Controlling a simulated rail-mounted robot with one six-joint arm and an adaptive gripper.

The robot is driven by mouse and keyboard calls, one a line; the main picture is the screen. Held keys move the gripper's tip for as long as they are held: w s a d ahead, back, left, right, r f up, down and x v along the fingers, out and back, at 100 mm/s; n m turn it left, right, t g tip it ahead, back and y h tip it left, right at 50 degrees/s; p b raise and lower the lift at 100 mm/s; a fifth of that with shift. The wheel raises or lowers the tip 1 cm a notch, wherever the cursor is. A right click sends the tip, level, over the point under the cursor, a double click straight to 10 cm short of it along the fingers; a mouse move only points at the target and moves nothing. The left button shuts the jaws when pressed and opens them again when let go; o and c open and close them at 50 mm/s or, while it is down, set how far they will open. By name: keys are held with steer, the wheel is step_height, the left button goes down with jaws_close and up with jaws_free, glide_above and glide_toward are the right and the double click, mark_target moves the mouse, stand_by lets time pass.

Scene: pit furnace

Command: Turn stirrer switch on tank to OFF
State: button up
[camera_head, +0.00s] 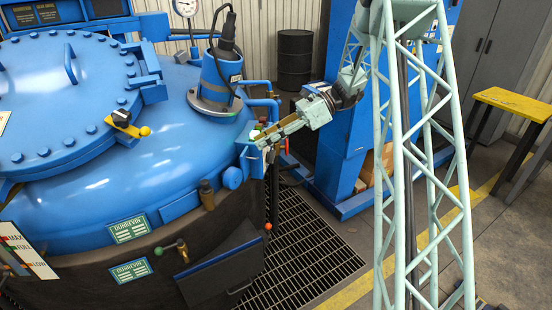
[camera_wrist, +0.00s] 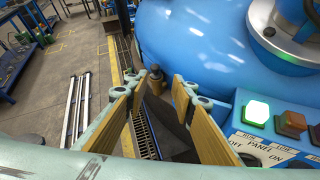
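The tank (camera_head: 190,120) is large, blue and domed. A small blue control panel (camera_head: 249,158) is on its right side, partly covered by my gripper (camera_head: 264,138). A dark part shows at the right edge, too cut off to name. I cannot make out which control is the stirrer switch. My gripper (camera_wrist: 168,92) is open and empty, its tan finger pads apart, just left of the panel.
A blue stirrer motor (camera_head: 220,75) stands on the tank top. Pipes and a red handwheel (camera_head: 287,146) are close to the gripper. A brass valve (camera_head: 206,195) projects below the dome. Floor grating (camera_head: 300,240) lies beneath; a black barrel (camera_head: 295,58) stands behind.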

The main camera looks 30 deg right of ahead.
steer(key=w+d+f+m+t+y+p, duration=0.2)
steer(key=w+d+f+m+t, duration=0.3)
steer(key=d+f, duration=0.55)
steer(key=m+t+p, duration=0.2)
steer(key=m+t, duration=0.2)
steer(key=m, duration=0.3)
glide_toward(272, 157)
steer(key=v, duration=0.6)
steer(key=shift+w+r+h, duration=0.1)
steer(key=shift+w+h, duration=0.15)
steer(key=shift+h, duration=0.05)
steer(key=shift+w+a, duration=0.1)
steer(key=shift+a, duration=0.05)
steer(key=x, duration=1.3)
steer(key=shift+a, duration=0.25)
steer(key=shift+w, duration=0.15)
steer(key=shift+c, duration=0.5)
jaws_close()
